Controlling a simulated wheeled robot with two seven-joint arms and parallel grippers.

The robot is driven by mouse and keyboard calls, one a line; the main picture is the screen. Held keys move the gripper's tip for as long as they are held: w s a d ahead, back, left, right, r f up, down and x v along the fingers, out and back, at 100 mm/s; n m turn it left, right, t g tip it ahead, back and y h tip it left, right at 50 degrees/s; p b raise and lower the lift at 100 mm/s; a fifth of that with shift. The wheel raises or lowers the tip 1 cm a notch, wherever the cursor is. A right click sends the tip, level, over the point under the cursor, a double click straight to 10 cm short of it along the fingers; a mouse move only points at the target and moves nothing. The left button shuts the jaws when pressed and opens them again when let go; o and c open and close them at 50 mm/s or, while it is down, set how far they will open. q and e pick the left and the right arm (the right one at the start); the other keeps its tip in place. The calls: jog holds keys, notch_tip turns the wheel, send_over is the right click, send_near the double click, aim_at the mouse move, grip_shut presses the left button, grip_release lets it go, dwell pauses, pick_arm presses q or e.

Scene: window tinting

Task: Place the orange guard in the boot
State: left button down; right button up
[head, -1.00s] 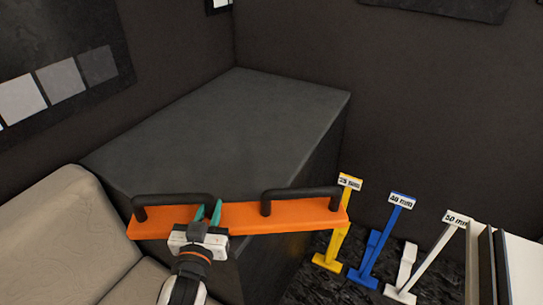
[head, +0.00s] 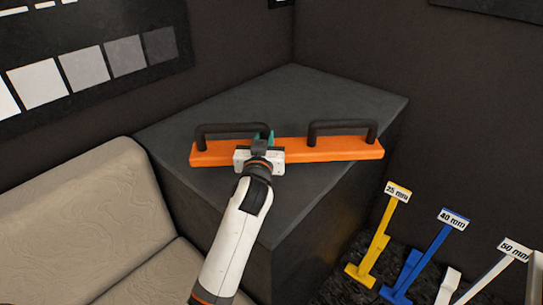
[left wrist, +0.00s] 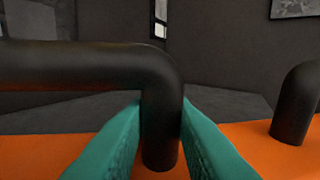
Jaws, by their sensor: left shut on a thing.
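The orange guard (head: 320,149) is a long flat orange bar with two black handles. My left gripper (head: 263,139) is shut on the right-hand post of its left black handle (head: 232,128). In the left wrist view the teal fingers (left wrist: 160,135) stand on both sides of that black post (left wrist: 161,130), with the orange surface (left wrist: 265,150) below. The guard is over the top of the dark grey box (head: 310,95); I cannot tell whether it touches it. No thing in view is clearly the boot. My right gripper is not in view.
A beige seat (head: 75,215) stands left of the box. Yellow (head: 380,235), blue (head: 430,255) and white (head: 490,275) gauges marked 25, 40 and 50 mm stand on the dark floor to the right. The back of the box top is clear.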

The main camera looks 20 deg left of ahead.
pick_arm(q)
notch_tip(320, 180, down, 5)
jog(key=shift+b, duration=0.4)
jog(key=c, duration=1.2)
grip_release()
jog(key=shift+c, duration=0.2)
jog(key=shift+s+f, duration=0.1)
